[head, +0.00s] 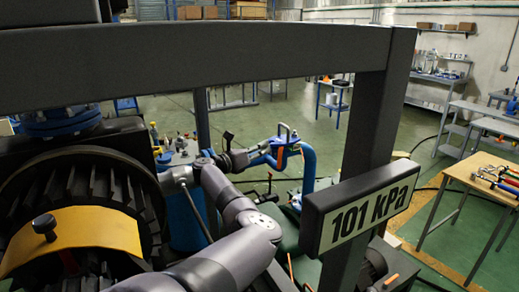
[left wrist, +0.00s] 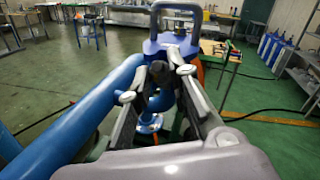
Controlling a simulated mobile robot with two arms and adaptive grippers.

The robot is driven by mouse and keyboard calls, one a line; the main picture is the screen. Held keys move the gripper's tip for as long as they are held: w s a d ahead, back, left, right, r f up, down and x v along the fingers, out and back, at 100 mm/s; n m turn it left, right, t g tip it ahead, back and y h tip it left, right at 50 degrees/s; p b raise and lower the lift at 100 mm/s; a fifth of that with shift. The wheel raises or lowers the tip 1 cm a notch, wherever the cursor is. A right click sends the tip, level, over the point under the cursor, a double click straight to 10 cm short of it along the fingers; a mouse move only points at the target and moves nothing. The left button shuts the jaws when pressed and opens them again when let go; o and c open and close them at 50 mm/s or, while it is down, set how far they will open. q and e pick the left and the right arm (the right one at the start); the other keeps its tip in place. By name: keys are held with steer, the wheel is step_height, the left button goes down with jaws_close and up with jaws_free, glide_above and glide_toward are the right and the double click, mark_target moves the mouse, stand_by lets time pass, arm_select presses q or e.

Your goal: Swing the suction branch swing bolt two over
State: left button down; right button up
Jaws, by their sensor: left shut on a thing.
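The suction branch is a blue pipe (head: 308,168) with a blue fitting and a looped handle (head: 286,131) on top. In the left wrist view the blue pipe (left wrist: 85,118) runs up from the lower left to the blue fitting (left wrist: 172,42). My left gripper (head: 268,150) reaches right to the fitting. In the left wrist view its fingers (left wrist: 158,84) are shut on a dark, knob-like piece (left wrist: 160,74), which looks like the swing bolt. Its lower part is hidden between the fingers, and I cannot tell which numbered bolt it is. My right gripper is out of view.
A dark frame beam (head: 200,62) and post (head: 372,125) stand in front, with a display (head: 362,214) reading 101 kPa. A blue cylinder (head: 186,212) stands left of the branch. A wooden-topped table (head: 455,172) with tools is at the right. Open green floor lies behind.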

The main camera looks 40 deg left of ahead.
arm_select(q)
steer(key=p, duration=0.1)
steer(key=g+p, duration=0.1)
steer(key=p, duration=0.1)
steer(key=shift+w+r, duration=0.25)
steer(key=shift+r, duration=0.05)
steer(key=c, duration=1.8)
jaws_free()
steer(key=shift+o, duration=0.4)
